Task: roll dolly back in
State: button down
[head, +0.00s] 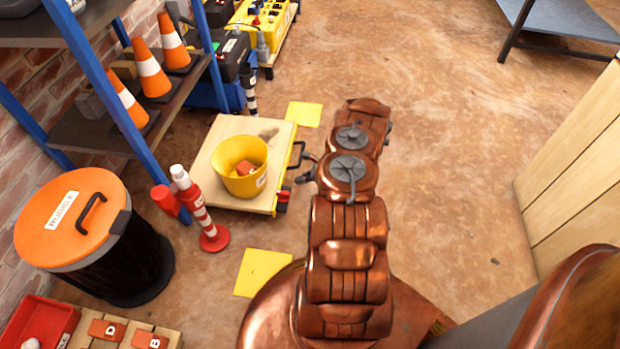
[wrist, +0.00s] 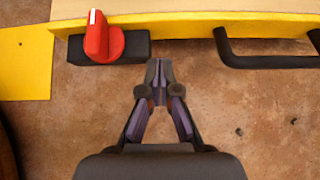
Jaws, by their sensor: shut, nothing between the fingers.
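The dolly (head: 215,187) is a low wooden platform with a yellow edge, standing on the floor partly beside the blue-posted shelf. A yellow bucket (head: 240,177) with a reddish block in it stands on the dolly. The dolly's black handle (head: 297,156) is on its right side; it also shows in the wrist view (wrist: 265,62). A red knob (wrist: 103,38) on a black block sits at the dolly's edge, left of the handle. My gripper (wrist: 158,66) is shut and empty, just off the dolly's edge, between the knob and the handle. In the head view my gripper is near the handle.
A red-and-white post (head: 204,215) stands at the dolly's near left corner. Yellow floor squares lie beyond (head: 304,114) and nearer (head: 263,272). An orange-lidded bin (head: 75,220) stands at left. The floor on the right is clear up to wooden panels (head: 580,160).

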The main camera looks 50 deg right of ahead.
aim_at(283, 182)
jog(key=shift+w+a+f+b, duration=0.1)
jog(key=shift+w+a+b, duration=0.1)
jog(key=shift+w+a, duration=0.35)
jog(key=shift+w+a+f+b, duration=0.1)
jog(key=shift+w+a+b, duration=0.2)
jog(key=shift+w, duration=0.4)
jog(key=shift+w+a+f+b, duration=0.1)
jog(key=shift+w+a+b, duration=0.05)
jog(key=shift+w+a, duration=0.4)
jog(key=shift+w, duration=0.15)
